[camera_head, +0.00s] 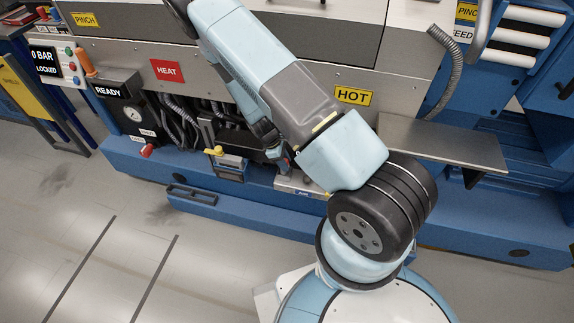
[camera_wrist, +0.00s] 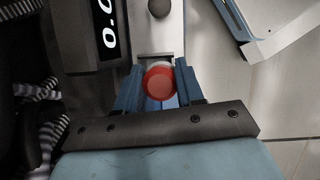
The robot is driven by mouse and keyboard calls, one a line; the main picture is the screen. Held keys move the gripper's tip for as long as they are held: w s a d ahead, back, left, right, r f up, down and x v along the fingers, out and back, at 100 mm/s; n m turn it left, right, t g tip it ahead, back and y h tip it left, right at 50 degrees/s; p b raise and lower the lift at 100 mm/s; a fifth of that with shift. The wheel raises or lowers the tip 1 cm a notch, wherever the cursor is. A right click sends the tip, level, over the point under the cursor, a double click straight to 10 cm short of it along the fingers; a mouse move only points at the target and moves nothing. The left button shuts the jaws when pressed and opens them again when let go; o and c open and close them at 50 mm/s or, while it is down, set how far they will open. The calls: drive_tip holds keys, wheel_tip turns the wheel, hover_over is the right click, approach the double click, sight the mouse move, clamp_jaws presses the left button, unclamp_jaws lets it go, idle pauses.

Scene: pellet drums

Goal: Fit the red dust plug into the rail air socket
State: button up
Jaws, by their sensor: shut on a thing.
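The red dust plug (camera_wrist: 159,84) shows in the wrist view as a round red cap between the two blue fingers. My gripper (camera_wrist: 158,88) is shut on it. Just beyond the fingertips is a grey metal rail piece (camera_wrist: 158,40) with a dark-edged recess partly behind the plug. I cannot tell whether the plug touches the rail, and I cannot make out the air socket. In the head view my arm covers most of the gripper, low in front of the machine near a pale plate (camera_head: 298,184) with a small blue label.
A dark round knob (camera_wrist: 159,8) and a black display (camera_wrist: 107,28) sit close beyond my gripper. Dark ribbed hoses (camera_wrist: 42,90) lie to the left. In the head view, a metal shelf (camera_head: 445,145) juts out right of my arm. The floor (camera_head: 100,220) at left is mostly clear.

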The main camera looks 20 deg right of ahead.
drive_tip(key=shift+w+d, duration=0.3)
drive_tip(key=shift+w, duration=0.1)
drive_tip(key=shift+f, duration=1.8)
drive_tip(key=o, duration=1)
drive_tip(key=shift+o, duration=0.2)
drive_tip(key=shift+r, duration=0.1)
drive_tip(key=v, duration=1.2)
